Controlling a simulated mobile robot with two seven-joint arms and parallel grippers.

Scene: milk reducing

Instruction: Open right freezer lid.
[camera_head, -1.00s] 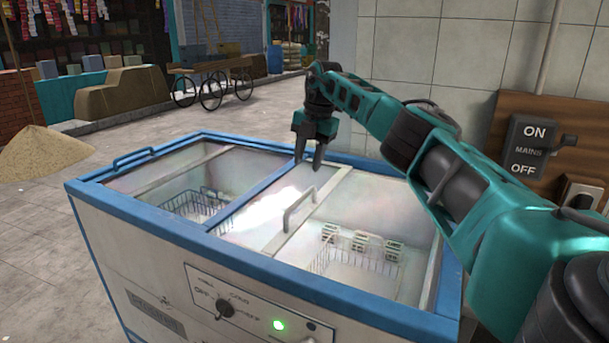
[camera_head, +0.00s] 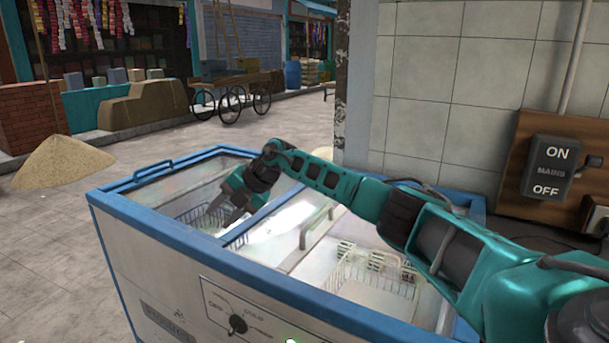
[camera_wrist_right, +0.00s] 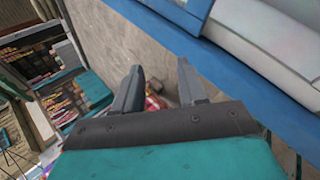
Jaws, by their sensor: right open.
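The chest freezer (camera_head: 160,258) is white with a blue rim, and part of its rim shows in the right wrist view (camera_wrist_right: 225,68). A pale upright handle (camera_head: 305,233) stands near the middle of its glass top, at the right lid. A blue handle (camera_head: 150,172) is at the far left end. My right gripper (camera_head: 233,217) is open and empty above the left part of the top, left of the middle handle and apart from it. Its open fingers also show in the right wrist view (camera_wrist_right: 162,80), pointing past the rim. My left gripper is not in view.
Wire baskets show inside, the right one (camera_head: 375,275) with small cartons. A tiled wall and a mains switch (camera_head: 548,168) are at the right. A sand heap (camera_head: 65,162) and a cart (camera_head: 232,92) stand behind, on open paving.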

